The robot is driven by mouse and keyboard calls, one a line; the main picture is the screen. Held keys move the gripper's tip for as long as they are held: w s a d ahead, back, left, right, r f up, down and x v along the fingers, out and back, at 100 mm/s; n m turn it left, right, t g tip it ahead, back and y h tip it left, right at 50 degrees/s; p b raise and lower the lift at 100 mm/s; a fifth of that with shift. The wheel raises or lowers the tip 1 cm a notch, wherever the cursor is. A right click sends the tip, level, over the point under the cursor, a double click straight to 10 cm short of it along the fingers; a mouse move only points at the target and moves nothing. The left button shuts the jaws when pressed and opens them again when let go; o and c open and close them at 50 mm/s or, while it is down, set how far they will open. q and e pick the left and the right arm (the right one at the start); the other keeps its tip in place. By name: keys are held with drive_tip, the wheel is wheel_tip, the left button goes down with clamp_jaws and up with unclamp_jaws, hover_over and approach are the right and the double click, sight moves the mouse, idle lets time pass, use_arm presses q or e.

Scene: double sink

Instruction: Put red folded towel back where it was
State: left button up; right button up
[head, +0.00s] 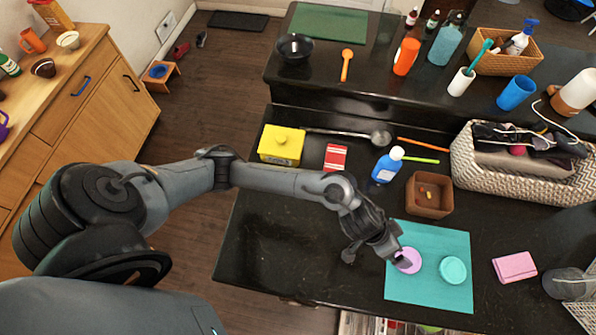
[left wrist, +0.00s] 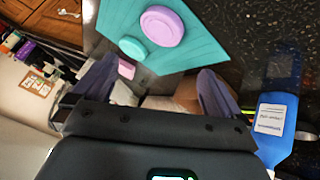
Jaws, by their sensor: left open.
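A pink folded towel (head: 515,267) lies flat on the dark counter, right of a teal mat (head: 458,292). It is the only folded cloth I make out and looks pink rather than red. In the left wrist view the pink towel (left wrist: 126,69) shows small beside the left finger. My left gripper (head: 375,257) is open and empty, with its fingers apart over the mat's left edge. One finger is close to a purple disc (head: 408,261); I cannot tell whether they touch. In the left wrist view nothing is held between the fingers (left wrist: 157,70). My right gripper is not in view.
A teal round lid (head: 453,270) lies on the mat. Behind are a brown box (head: 429,194), a blue bottle (head: 386,168), a red packet (head: 335,157) and a woven basket (head: 468,178). A grey object (head: 570,284) sits at the right edge. The counter left of the mat is clear.

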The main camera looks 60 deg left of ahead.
use_arm(q)
drive_tip(key=s+a+r+n+g+y, duration=0.1)
drive_tip(key=s+a+y, duration=0.4)
drive_tip(key=s+a, duration=1.3)
drive_tip(key=a, duration=0.2)
drive_tip(key=shift+s+a+g+y, duration=0.2)
drive_tip(key=shift+a+g+y, duration=0.1)
drive_tip(key=shift+a+g, duration=0.1)
drive_tip(key=shift+r, duration=0.2)
